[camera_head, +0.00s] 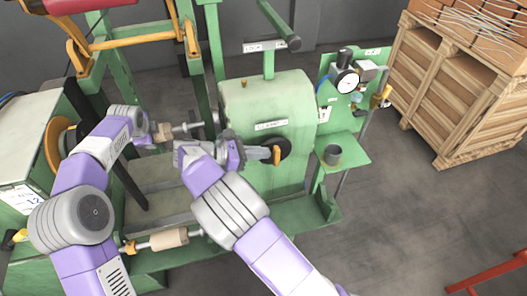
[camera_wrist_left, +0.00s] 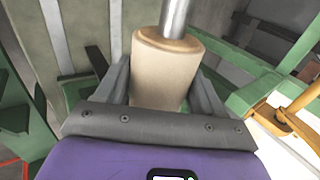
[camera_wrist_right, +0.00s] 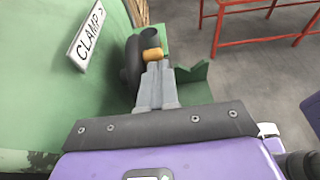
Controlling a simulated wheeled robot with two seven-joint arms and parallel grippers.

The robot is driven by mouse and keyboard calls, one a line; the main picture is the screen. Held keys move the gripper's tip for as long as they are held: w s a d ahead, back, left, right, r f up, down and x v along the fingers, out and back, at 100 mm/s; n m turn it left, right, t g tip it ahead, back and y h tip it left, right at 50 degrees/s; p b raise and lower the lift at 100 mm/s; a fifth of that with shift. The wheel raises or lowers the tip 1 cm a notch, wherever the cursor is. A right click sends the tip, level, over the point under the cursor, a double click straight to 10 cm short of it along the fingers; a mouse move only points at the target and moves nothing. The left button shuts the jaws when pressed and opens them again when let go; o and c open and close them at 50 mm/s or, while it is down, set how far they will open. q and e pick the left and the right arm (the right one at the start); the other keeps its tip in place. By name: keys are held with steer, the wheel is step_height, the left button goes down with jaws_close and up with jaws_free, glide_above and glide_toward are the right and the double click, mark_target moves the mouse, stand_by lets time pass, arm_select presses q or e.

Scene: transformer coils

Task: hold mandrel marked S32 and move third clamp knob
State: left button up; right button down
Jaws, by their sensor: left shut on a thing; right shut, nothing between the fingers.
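In the head view my left gripper (camera_head: 152,133) is shut around a pale wooden mandrel (camera_head: 163,132) with a metal shaft. The left wrist view shows the mandrel (camera_wrist_left: 163,70) between the fingers; no S32 mark is readable. My right gripper (camera_head: 262,153) is shut and empty beside the black clamp knob (camera_head: 285,145) on the green housing. In the right wrist view its fingertips (camera_wrist_right: 155,72) are close to the knob's orange handle (camera_wrist_right: 152,54); I cannot tell whether they touch.
A second wooden roller (camera_head: 168,239) lies low on the green machine. A gauge panel (camera_head: 345,85) and a shelf with a grey cup (camera_head: 332,154) stand right of the housing. A wooden crate (camera_head: 465,95) is at the back right.

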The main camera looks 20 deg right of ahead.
steer(key=shift+d, duration=0.5)
